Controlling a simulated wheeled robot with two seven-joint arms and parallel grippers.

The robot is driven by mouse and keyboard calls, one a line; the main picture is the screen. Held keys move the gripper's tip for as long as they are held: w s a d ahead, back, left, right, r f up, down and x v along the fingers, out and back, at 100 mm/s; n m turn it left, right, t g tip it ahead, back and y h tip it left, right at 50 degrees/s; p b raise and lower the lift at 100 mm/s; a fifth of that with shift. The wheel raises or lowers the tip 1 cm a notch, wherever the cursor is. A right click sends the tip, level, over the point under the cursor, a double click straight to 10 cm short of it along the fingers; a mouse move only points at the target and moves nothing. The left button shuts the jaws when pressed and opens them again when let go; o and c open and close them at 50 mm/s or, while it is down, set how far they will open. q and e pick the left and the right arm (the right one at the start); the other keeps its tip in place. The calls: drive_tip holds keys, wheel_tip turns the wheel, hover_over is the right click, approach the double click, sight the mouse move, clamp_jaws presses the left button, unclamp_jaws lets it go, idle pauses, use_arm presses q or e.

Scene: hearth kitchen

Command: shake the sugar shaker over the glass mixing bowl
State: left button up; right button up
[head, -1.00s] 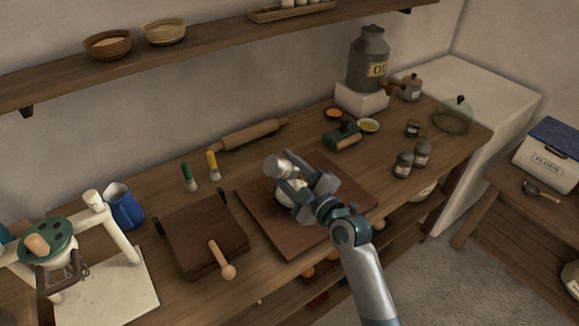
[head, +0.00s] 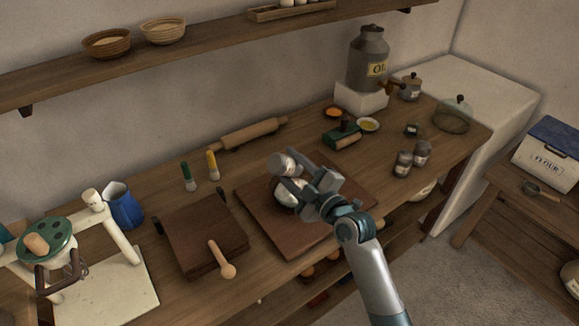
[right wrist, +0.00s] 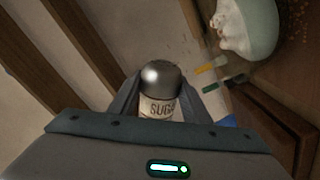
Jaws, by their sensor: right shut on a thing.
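My right gripper (head: 291,177) is shut on the sugar shaker (head: 282,165), a pale jar with a metal cap. In the right wrist view the shaker (right wrist: 160,92) shows its SUGAR label between the two fingers, cap pointing away from the palm. In the head view it is tilted above the glass mixing bowl (head: 289,194), which is partly hidden by my gripper. The bowl (right wrist: 262,25) also shows at the upper right of the right wrist view, with a white heap in it. I cannot see any sugar falling. My left gripper is not in view.
The bowl stands on a brown board (head: 262,222). A wooden box-like board (head: 203,240) lies to its left, a rolling pin (head: 250,132) behind. Two small jars (head: 403,165) stand to the right.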

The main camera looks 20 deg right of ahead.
drive_tip(key=shift+w, duration=1.45)
drive_tip(key=shift+a, duration=0.15)
drive_tip(key=shift+a, duration=0.55)
drive_tip(key=shift+d, duration=0.65)
